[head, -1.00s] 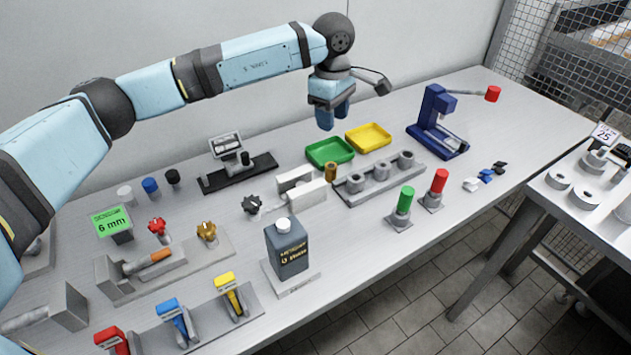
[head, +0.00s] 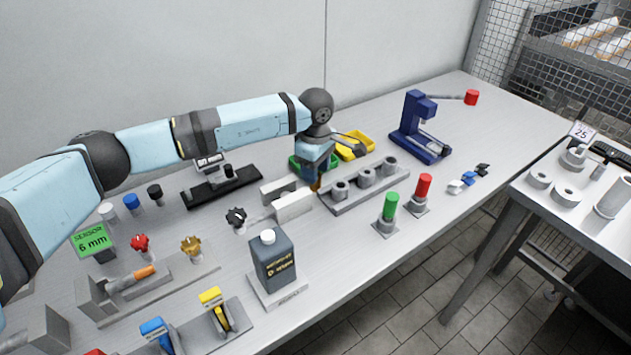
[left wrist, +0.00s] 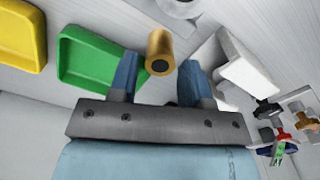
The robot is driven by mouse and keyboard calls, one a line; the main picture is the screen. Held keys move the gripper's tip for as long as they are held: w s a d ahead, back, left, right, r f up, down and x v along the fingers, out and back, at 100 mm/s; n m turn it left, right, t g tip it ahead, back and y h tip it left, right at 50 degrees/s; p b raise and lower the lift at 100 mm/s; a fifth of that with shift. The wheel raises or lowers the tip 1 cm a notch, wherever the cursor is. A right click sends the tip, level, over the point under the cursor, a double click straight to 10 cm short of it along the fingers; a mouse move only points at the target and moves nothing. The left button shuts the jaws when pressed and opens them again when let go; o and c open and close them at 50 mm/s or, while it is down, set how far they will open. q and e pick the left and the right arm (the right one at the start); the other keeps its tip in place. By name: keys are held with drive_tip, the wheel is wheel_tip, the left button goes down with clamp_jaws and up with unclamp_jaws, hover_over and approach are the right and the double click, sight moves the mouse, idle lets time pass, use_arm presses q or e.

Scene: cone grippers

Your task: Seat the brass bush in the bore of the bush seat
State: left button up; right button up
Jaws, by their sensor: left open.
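The brass bush (head: 316,185) stands on the bench at the near left end of a grey rail (head: 347,205). The rail carries three grey rings with bores; I cannot tell which of them is the bush seat. My left gripper (head: 316,174) is directly above the bush, jaws open, partly hiding it. In the left wrist view the bush (left wrist: 160,50) shows between the two blue fingertips (left wrist: 160,72), with a gap visible on its right side. Contact with the left finger is unclear. My right gripper is not in view.
A green tray (head: 296,162) and a yellow tray (head: 367,141) lie behind the gripper. White blocks (head: 293,206) stand close on its left. Green (head: 390,206) and red (head: 424,186) cylinders stand in front of the rail.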

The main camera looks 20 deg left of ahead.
use_arm(q)
drive_tip(key=shift+f, duration=0.6)
drive_tip(key=c, duration=0.8)
drive_tip(key=shift+r, duration=0.1)
